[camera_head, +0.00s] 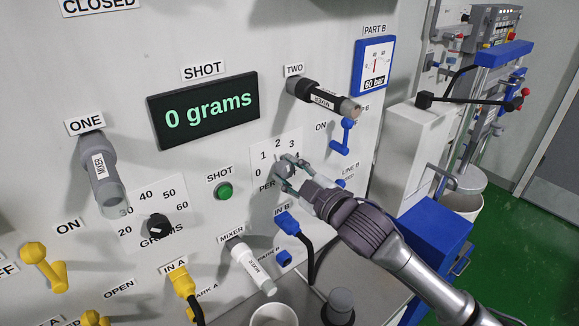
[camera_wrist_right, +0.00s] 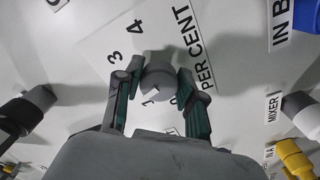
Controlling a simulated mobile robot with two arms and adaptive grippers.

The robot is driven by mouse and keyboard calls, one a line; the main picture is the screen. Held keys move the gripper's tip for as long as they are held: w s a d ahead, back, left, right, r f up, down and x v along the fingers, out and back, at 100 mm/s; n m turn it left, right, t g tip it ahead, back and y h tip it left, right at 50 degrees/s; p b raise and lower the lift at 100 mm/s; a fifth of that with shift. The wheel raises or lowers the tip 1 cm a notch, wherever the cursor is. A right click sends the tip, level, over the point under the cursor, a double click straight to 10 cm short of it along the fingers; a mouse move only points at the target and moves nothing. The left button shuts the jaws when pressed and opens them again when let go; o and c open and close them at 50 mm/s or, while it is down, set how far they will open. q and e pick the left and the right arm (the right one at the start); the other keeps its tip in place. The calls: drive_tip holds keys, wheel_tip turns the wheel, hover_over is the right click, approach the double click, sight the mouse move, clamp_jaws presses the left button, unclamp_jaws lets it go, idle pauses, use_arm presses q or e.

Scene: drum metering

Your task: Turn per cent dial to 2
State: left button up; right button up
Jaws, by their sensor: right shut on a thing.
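The per cent dial is a small grey round knob (camera_wrist_right: 158,82) on a white scale card (camera_head: 262,150) marked with numbers and PER CENT. My right gripper (camera_head: 287,175) is shut on this dial, with one finger on each side of it in the right wrist view. A short white mark on the knob's face points down and left in that view, toward the side with the 1; the exact reading is unclear. My left gripper is not in view.
A black display (camera_head: 205,110) reads 0 grams. A green SHOT button (camera_head: 224,190) and a black GRAMS knob (camera_head: 158,226) sit left of the dial. A blue lever (camera_head: 343,138), the TWO cylinder (camera_head: 320,97) and the IN B hose (camera_head: 291,224) are close around my right gripper.

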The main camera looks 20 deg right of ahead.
drive_tip(key=shift+m+p, duration=0.45)
drive_tip(key=shift+m, duration=0.75)
drive_tip(key=o, duration=1.1)
drive_tip(key=shift+w, duration=0.1)
drive_tip(key=shift+o, duration=0.2)
drive_tip(key=v, duration=1.2)
